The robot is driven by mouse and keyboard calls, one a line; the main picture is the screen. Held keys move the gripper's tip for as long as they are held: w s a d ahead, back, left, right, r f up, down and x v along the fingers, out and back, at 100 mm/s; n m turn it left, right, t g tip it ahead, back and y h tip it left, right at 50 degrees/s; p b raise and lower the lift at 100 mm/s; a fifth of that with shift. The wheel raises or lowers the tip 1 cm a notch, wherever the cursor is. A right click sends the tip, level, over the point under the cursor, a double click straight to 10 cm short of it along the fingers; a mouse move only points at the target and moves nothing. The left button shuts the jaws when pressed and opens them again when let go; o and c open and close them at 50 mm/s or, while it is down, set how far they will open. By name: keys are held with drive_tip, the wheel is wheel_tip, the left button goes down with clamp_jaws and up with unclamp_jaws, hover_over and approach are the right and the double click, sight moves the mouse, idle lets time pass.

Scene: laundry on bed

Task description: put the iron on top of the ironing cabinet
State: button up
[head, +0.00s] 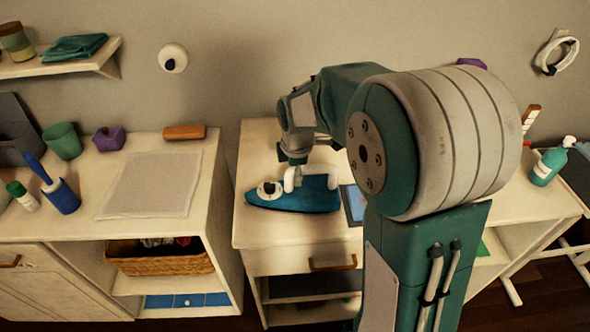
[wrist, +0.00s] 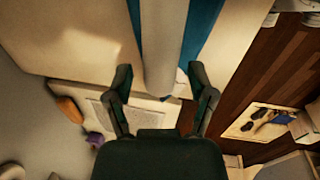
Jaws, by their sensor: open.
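The iron (head: 305,200), with a blue-teal body and white handle, sits on the pale top of the right-hand cabinet (head: 250,239). In the wrist view, its white handle (wrist: 162,45) runs between my fingers, with the teal body (wrist: 203,38) behind it. My gripper (wrist: 161,75) is open, with one finger on each side of the handle and visible gaps. In the head view, my gripper (head: 293,178) is down at the iron, partly hidden. The left cabinet (head: 80,226) carries a pale flat pad (head: 151,184); I cannot tell which cabinet is the ironing one.
The left cabinet top also holds an orange-brown block (head: 185,132), a purple item (head: 109,138), a green cup (head: 62,141) and a blue holder (head: 61,196). A gap separates the cabinets. A blue flat item (head: 353,204) lies right of the iron; a teal bottle (head: 548,163) stands farther right.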

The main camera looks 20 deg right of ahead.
sight(296, 194)
wheel_tip(296, 194, up, 12)
drive_tip(key=s, duration=0.2)
drive_tip(key=s+m+t, duration=0.3)
drive_tip(key=s+m, duration=1.4)
drive_tip(key=s, duration=0.4)
drive_tip(key=shift+r+t, duration=0.4)
drive_tip(key=shift+c, duration=1)
drive_tip(key=shift+d, duration=0.1)
drive_tip(key=shift+d, duration=0.1)
